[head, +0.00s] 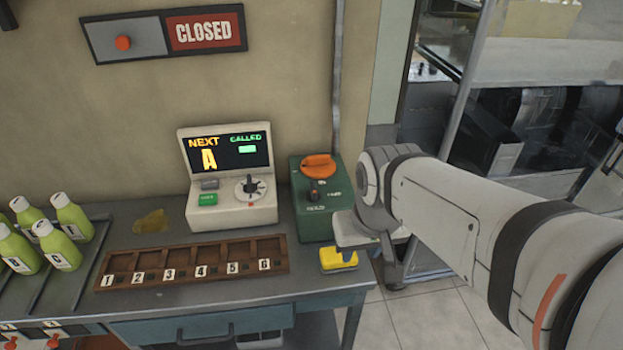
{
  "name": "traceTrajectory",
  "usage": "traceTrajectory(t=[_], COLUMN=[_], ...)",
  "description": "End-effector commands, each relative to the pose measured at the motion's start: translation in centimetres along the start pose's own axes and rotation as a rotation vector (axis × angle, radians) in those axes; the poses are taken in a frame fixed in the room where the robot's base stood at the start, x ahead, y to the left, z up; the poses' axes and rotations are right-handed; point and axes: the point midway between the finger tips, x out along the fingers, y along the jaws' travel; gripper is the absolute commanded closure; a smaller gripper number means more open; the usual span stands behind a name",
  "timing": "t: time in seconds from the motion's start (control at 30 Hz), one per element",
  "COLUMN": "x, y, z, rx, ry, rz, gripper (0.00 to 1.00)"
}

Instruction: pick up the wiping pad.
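A yellow pad (338,259), which looks like the wiping pad, lies at the right end of the grey counter, near its front edge. It sits in front of the green box, and its upper side is close to my arm's end in the picture. My gripper (378,262) hangs at the end of my white arm, just right of the pad. It is seen from behind and partly covered by the wrist, so its opening and any contact with the pad are unclear.
A green box with an orange knob (317,200) and a number display machine (228,180) stand behind. A wooden tray numbered 1 to 6 (190,264) lies left of the pad. Several green bottles (70,217) stand far left. A yellowish stain (150,222) marks the counter.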

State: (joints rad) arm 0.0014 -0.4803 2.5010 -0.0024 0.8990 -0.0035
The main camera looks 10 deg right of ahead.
Motion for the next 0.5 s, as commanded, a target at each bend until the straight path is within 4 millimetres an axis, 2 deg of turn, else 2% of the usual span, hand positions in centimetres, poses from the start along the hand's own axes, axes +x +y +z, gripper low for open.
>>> traceTrajectory(t=[0.1,0.27,0.37,0.5], x=[0.0,0.1,0.5,2.0], y=[0.0,0.0,0.2,0.1], z=[0.0,-0.5,-1.9,-4.8], rx=[0.0,0.0,0.007,0.008], ry=[0.0,-0.009,-0.028,-0.07], rz=[0.0,0.0,0.001,0.0], gripper=[0.64,0.51,0.42,0.31])
